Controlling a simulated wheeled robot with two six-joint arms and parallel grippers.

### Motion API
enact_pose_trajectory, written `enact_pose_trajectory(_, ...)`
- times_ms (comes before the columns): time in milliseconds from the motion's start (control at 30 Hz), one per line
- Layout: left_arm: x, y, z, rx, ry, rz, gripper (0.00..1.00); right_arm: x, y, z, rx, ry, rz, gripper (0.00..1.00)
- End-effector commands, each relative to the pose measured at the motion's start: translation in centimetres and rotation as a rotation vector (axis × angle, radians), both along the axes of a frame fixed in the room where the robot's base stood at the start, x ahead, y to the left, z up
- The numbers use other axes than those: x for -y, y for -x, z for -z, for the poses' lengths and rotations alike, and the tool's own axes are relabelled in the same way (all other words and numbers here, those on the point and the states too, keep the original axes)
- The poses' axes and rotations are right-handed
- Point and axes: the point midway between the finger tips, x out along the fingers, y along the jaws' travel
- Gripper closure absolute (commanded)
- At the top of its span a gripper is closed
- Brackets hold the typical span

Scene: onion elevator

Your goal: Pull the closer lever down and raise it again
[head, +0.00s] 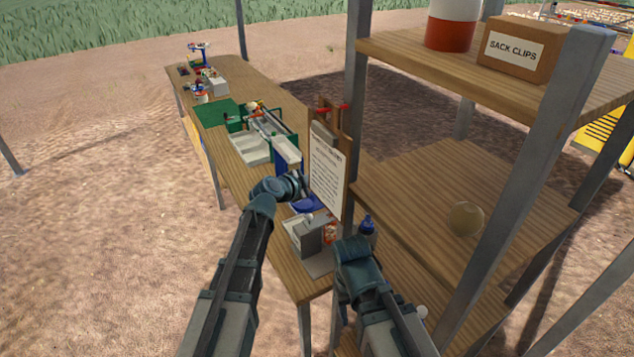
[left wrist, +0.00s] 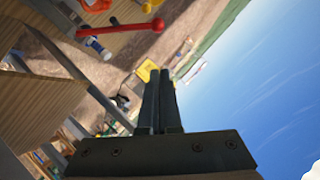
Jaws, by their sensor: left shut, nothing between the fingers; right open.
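Two small red lever handles, a left one (head: 320,109) and a right one (head: 344,107), show in the head view at the top of a wooden upright behind a printed notice board (head: 327,172). In the left wrist view a red lever (left wrist: 120,28) with a ball knob sticks out at the upper left. I cannot tell which of the two it is. My left gripper (left wrist: 162,102) is shut and empty, apart from that lever; in the head view its arm ends left of the notice board. My right gripper (head: 367,222) is open, low, right of the grey box, small and partly hidden by my wrist.
A long wooden table (head: 222,147) holds a grey box (head: 309,236), white trays (head: 249,148) and a green mat (head: 217,112).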

Motion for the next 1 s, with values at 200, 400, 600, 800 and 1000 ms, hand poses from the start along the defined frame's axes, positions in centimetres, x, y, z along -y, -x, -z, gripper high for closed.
enact_pose_trajectory(200,1.8,-3.1,1.8,0.000,0.001,0.001,1.00,0.0,0.0,1.8,0.000,0.000,-0.001,0.50)
enact_pose_trajectory(400,3.8,-6.3,3.6,0.000,0.001,0.002,1.00,0.0,0.0,3.6,0.000,0.000,0.000,0.50)
enact_pose_trajectory(600,3.6,-8.6,5.9,0.000,0.002,-0.001,1.00,0.0,0.0,5.9,0.000,0.000,0.001,0.50)
enact_pose_trajectory(800,3.3,-9.4,6.5,-0.001,0.002,0.000,1.00,0.0,0.0,6.5,0.000,0.000,0.001,0.50)
enact_pose_trajectory(1000,3.3,-9.3,6.4,0.000,0.001,0.000,1.00,0.0,0.0,6.4,0.000,0.000,0.001,0.50)
